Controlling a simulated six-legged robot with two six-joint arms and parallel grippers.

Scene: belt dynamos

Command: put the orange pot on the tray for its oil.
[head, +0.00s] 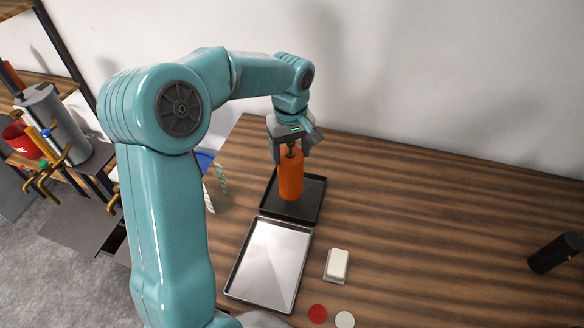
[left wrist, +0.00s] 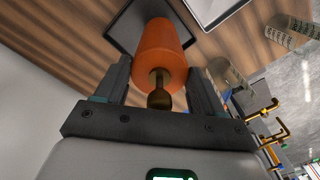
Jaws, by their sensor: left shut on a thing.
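The orange pot (head: 290,180) is an upright cylinder with a dark, brass-like knob (left wrist: 158,92) on top. My left gripper (head: 292,147) is above it, shut on the pot at its knob end. In the left wrist view the orange pot (left wrist: 160,48) shows end-on between the fingers. A black tray (head: 313,205) lies under and behind the pot. The pot's foot appears within that tray's outline; I cannot tell whether it touches the tray floor. A silver tray (head: 268,265) lies just nearer, bare. My right gripper is not in view.
A white block on a small dish (head: 337,266) is right of the silver tray. A red disc (head: 318,313) and a white disc (head: 344,320) lie nearer. A black cylinder (head: 556,253) lies far right. The wooden table (head: 430,225) is clear between.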

